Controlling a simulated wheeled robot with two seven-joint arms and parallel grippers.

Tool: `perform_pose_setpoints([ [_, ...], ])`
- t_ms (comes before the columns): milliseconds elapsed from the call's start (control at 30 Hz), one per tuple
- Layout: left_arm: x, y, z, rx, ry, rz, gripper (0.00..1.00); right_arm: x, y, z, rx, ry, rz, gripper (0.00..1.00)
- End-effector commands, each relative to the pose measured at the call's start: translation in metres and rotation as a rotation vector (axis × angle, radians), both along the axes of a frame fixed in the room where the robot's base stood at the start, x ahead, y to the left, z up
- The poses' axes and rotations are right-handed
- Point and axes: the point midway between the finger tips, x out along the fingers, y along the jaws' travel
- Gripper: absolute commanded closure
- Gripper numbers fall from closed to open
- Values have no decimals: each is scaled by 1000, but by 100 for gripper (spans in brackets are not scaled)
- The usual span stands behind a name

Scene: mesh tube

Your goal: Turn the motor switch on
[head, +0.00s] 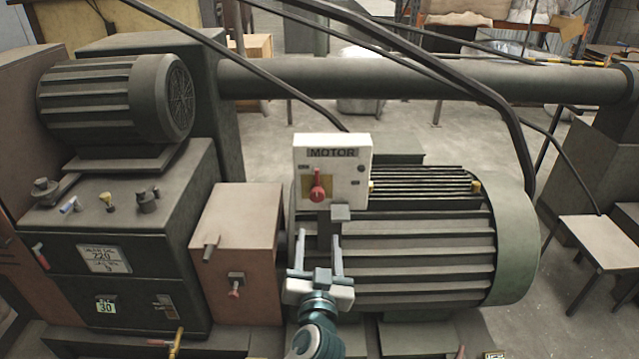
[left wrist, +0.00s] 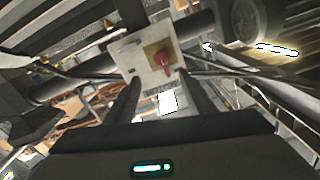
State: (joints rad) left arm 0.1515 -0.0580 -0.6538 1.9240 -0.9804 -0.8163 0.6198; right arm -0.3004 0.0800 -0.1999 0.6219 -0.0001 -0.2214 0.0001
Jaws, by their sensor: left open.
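The motor switch is a red rotary knob (head: 318,188) on a yellow plate, on the front of a white box (head: 347,184) labelled MOTOR. The knob's handle points roughly upright in the head view. In the left wrist view the red knob (left wrist: 164,61) sits on the tilted white box (left wrist: 145,74), ahead of the fingers. My left gripper (head: 318,240) is open and empty, below the box in the head view, its two fingers pointing up towards it. In the wrist view the fingers (left wrist: 160,78) appear either side of the box's lower part, apart from the knob. My right gripper is out of view.
A large ribbed green motor (head: 420,245) lies behind and right of the box. A brown housing (head: 238,235) and a green cabinet (head: 120,235) with small knobs stand left. A long horizontal pipe (head: 430,78) and black cables run behind.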

Motion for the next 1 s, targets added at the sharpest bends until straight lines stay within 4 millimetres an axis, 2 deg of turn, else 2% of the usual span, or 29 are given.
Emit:
perform_pose_setpoints([
  [367, 0, 0, -2, -6, 9, 4, 51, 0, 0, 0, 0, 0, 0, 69],
  [567, 8, 0, 0, -5, 7, 5, 51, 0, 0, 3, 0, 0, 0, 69],
  [767, 29, 0, 2, -3, 6, 5, 51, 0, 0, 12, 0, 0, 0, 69],
  [1000, 68, 0, 2, -2, 6, 5, 51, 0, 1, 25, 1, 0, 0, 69],
])
